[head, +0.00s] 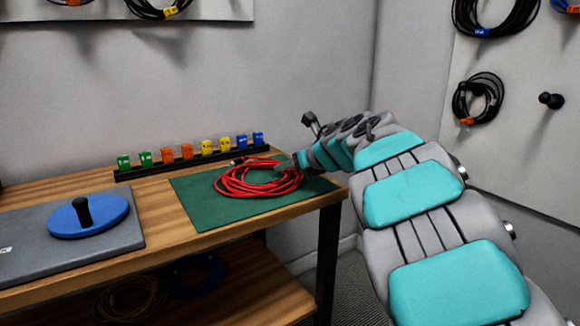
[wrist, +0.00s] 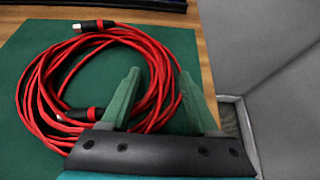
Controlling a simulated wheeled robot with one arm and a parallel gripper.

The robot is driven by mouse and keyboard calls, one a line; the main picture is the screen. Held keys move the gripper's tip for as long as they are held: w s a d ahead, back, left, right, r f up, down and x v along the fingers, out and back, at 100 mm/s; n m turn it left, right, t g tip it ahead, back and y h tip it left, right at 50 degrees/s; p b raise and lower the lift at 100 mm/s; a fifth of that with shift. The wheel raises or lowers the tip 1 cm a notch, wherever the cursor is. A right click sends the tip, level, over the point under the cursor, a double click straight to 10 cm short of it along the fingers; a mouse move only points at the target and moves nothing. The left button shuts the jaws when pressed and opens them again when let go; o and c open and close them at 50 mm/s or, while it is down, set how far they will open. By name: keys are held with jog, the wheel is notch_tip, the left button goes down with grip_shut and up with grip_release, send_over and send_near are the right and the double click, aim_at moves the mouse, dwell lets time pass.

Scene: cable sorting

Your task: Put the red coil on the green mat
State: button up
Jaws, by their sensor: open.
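The red coil (head: 250,180) lies on the green mat (head: 205,212) on the wooden table. In the wrist view the red coil (wrist: 35,95) fills the left and middle, and its two dark plug ends show. The green mat (wrist: 20,45) extends beneath it. My gripper (wrist: 165,85) is open, its two green fingers reaching over the right part of the coil. Strands show between and beside the fingers. Whether the fingers touch the coil cannot be told. In the head view my arm comes from the right and partly hides the mat's right end.
A rack (head: 190,160) of coloured tags runs along the back of the table. Cables hang on wall panels (head: 520,150). The table's right edge is close to the mat.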

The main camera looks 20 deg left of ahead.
jog(key=v, duration=1.1)
jog(key=shift+s+r+b, duration=0.1)
jog(key=shift+s+b, duration=0.05)
jog(key=shift+b, duration=0.15)
